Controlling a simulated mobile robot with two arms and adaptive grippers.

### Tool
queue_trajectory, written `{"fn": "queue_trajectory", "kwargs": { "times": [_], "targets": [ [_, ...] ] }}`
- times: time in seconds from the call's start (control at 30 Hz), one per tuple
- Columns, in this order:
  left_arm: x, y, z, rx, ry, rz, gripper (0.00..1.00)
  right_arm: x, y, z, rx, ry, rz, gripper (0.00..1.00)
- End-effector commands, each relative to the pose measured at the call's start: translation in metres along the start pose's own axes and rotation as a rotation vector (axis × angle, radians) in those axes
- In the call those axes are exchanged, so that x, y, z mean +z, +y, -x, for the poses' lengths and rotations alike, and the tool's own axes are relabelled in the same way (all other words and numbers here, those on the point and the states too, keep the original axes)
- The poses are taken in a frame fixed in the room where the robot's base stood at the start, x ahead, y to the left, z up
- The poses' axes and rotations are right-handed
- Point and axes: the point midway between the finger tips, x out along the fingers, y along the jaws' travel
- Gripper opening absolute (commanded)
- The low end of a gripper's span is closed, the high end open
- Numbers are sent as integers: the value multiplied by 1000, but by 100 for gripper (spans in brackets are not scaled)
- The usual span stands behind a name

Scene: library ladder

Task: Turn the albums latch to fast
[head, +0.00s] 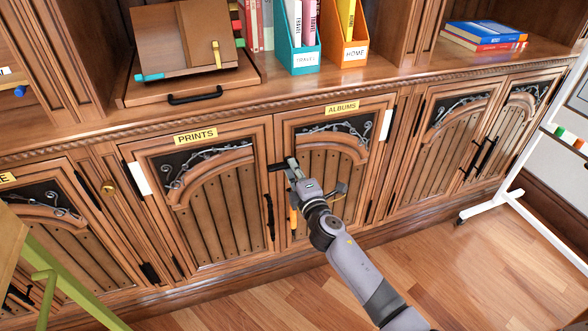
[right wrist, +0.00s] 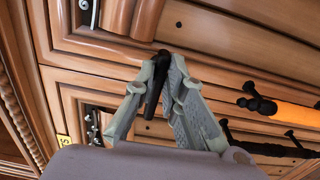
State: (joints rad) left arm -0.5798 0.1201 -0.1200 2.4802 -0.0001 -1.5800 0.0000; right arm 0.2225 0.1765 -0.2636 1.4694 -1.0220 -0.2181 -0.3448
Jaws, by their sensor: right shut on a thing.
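The albums door (head: 310,143), under the ALBUMS label (head: 342,108), stands closed beside the prints door (head: 205,200). The small black albums latch (head: 277,167) is at its upper left edge. In the head view it lies about level, its end pointing left toward the prints door. My right gripper (head: 291,164) is shut on the latch. In the right wrist view the dark latch (right wrist: 156,88) sits between the fingers of my right gripper (right wrist: 160,62), which hide part of it. My left gripper is not in view.
An orange handle (head: 293,218) is below the latch; it also shows in the right wrist view (right wrist: 285,114). A black pull (head: 269,217) is on the prints door. File boxes (head: 305,59) stand on the counter above. A white frame (head: 514,196) stands right.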

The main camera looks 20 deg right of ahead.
Motion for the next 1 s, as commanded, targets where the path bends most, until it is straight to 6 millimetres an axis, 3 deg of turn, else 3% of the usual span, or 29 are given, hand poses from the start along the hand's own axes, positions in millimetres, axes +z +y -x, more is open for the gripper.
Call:
{"fn": "queue_trajectory", "kwargs": {
  "times": [0.17, 0.2, 0.5, 0.83, 1.0],
  "targets": [
    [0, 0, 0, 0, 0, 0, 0, 0, -1, 0, -1, 1, 5, 0],
    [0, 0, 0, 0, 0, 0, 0, 0, -1, 0, -1, 2, 5, 11],
    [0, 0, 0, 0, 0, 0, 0, 0, 0, 0, 0, 1, 2, 31],
    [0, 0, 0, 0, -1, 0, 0, 0, -1, 3, -1, 0, 2, 31],
    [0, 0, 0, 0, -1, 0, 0, 0, -2, 25, -2, 2, 3, 31]
  ]
}}
